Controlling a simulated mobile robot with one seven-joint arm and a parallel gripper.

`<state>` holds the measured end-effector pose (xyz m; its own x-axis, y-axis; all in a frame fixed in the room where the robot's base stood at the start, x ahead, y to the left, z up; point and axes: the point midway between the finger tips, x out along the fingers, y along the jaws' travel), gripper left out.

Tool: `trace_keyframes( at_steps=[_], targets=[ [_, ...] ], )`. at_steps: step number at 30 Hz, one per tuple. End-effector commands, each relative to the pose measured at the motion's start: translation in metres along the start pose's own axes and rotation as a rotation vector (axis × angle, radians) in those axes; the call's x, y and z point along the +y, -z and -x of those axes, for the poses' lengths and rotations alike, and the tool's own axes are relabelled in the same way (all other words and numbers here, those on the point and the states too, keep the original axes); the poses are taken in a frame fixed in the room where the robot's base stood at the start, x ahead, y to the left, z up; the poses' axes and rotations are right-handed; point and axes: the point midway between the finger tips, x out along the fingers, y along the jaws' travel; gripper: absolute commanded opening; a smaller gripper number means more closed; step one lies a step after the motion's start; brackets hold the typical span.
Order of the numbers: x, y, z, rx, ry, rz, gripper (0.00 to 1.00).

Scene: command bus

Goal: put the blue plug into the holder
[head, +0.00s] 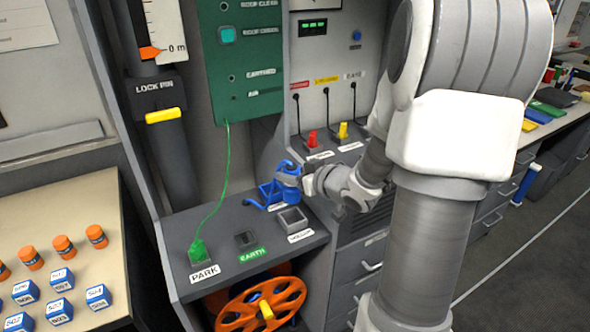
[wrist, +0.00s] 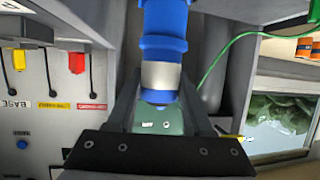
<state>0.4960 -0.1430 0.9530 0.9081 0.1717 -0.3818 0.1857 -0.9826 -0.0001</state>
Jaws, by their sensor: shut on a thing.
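The blue plug (wrist: 164,45) is between the two fingers of my gripper (wrist: 162,88), which is shut on it; a pale grey band circles the plug. In the head view my gripper (head: 299,180) is over the right part of the grey shelf, with blue parts (head: 272,191) at its tip; there I cannot clearly separate plug, cable and what lies behind. A grey square holder (head: 292,220) with a white label stands just below and right of the blue parts. It looks empty. Whether the plug touches anything is hidden.
A green plug (head: 198,249) stands at PARK with a green cable going up. A dark square socket (head: 246,239) is labelled EARTH. Red (head: 312,139) and yellow (head: 342,131) plugs stand behind. An orange reel (head: 262,307) is below the shelf. A table at left holds orange and blue pieces.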

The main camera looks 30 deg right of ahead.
Motion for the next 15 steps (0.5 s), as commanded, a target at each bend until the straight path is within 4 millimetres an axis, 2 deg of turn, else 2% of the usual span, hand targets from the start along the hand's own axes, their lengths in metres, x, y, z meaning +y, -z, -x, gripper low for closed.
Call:
trace_keyframes(
  at_steps=[15],
  targets=[
    [-0.001,-0.013,-0.005,0.0,0.004,0.001,0.0]
  ],
)
